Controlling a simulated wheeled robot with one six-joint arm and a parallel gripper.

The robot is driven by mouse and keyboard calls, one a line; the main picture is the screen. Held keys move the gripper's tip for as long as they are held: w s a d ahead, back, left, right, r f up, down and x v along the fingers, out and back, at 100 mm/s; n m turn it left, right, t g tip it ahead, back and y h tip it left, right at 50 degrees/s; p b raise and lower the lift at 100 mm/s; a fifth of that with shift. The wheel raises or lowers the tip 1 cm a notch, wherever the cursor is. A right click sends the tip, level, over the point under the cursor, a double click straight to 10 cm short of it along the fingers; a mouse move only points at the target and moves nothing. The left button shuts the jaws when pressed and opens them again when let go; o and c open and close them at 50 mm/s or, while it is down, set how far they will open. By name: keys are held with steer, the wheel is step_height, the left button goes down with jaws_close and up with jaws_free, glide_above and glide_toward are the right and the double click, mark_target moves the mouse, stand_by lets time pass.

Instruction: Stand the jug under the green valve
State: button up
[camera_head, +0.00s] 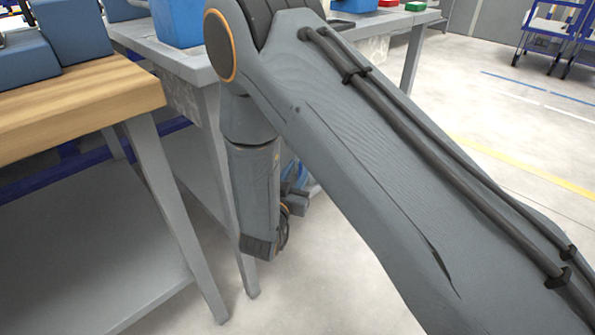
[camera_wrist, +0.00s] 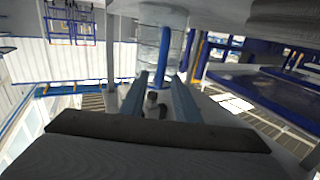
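I cannot make out a jug or a green valve in either view. In the head view my gripper is mostly hidden behind my arm, low beside the grey bench; a small dark part of the wrist end shows. In the wrist view my gripper (camera_wrist: 160,78) has two blue-grey fingers standing apart, with a gap between them. No held object is clear in that gap; small dark shapes show there, too blurred to name.
A grey bench (camera_head: 197,69) stands behind my arm, with a blue container (camera_head: 180,22) on it. A small red block (camera_head: 388,3) and a green block (camera_head: 415,6) lie farther right. A wood-topped table (camera_head: 75,103) is at left. Open floor (camera_head: 480,120) lies right.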

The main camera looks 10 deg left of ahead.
steer(key=s+a+p, duration=0.2)
steer(key=s+p, duration=0.2)
steer(key=s, duration=0.8)
steer(key=w+a+r+g+y, duration=0.2)
steer(key=a+r+g+y, duration=0.15)
steer(key=a+g, duration=0.2)
steer(key=s+a+r+n+g+y, duration=0.2)
steer(key=s+r+n+g+y, duration=0.2)
steer(key=s+r+g, duration=0.15)
steer(key=s+d+r+n+g+h, duration=0.1)
steer(key=s+d+r+n+g, duration=0.1)
steer(key=s+d, duration=0.6)
steer(key=s+d+r+n+g+h, duration=0.2)
steer(key=s+d+r+g, duration=0.2)
steer(key=s+d, duration=0.5)
step_height(320, 180, up, 2)
steer(key=shift+s+r+n, duration=0.1)
steer(key=shift+s+n, duration=0.2)
steer(key=shift+s, duration=0.85)
